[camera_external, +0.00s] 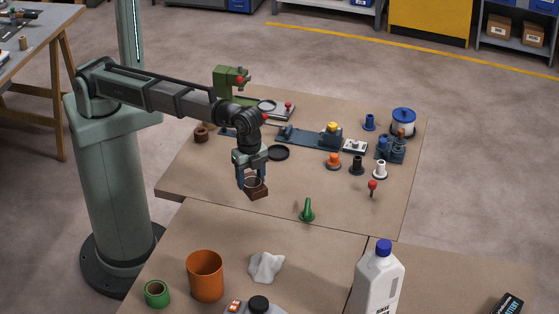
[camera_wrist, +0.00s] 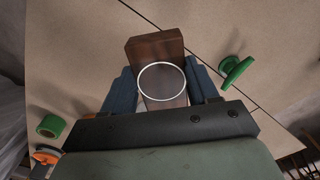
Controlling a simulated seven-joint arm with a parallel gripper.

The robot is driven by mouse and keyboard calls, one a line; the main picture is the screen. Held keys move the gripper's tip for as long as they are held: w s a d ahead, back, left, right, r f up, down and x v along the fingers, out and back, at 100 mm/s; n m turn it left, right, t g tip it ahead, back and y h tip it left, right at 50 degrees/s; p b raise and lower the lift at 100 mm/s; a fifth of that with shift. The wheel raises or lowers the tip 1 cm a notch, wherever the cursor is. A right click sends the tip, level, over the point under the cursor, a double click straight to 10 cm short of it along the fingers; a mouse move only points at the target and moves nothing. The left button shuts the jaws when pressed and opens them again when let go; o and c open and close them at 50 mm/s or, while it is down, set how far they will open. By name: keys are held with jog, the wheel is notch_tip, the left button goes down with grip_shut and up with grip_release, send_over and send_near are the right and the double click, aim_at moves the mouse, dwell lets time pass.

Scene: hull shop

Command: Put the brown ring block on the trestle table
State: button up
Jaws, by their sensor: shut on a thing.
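A brown block with a thin pale ring (camera_external: 257,190) is held between the fingers of my gripper (camera_external: 253,181), over the front part of the far brown bench. In the wrist view the brown block (camera_wrist: 155,46) sits between the blue fingers of my gripper (camera_wrist: 162,84), with the pale round rim facing the camera. My gripper is shut on it. Its height above the bench is hard to tell. The trestle table (camera_external: 45,35), with a grey top and wooden legs, stands at the far left, away from my gripper. Its right part is in view.
A brown ring-shaped piece (camera_external: 201,134) lies on the far bench. A green piece (camera_external: 307,210) stands right of my gripper. An orange cup (camera_external: 205,275), a green ring (camera_external: 157,293) and a white bottle (camera_external: 379,280) stand in front. Small tools lie on the trestle table's left part.

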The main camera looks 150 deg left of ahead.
jog(key=d+m, duration=0.9)
jog(key=d, duration=0.7)
jog(key=shift+w, duration=0.2)
jog(key=shift+f, duration=0.2)
jog(key=shift+f, duration=4.9)
jog(key=shift+f, duration=0.1)
jog(key=o, duration=1.1)
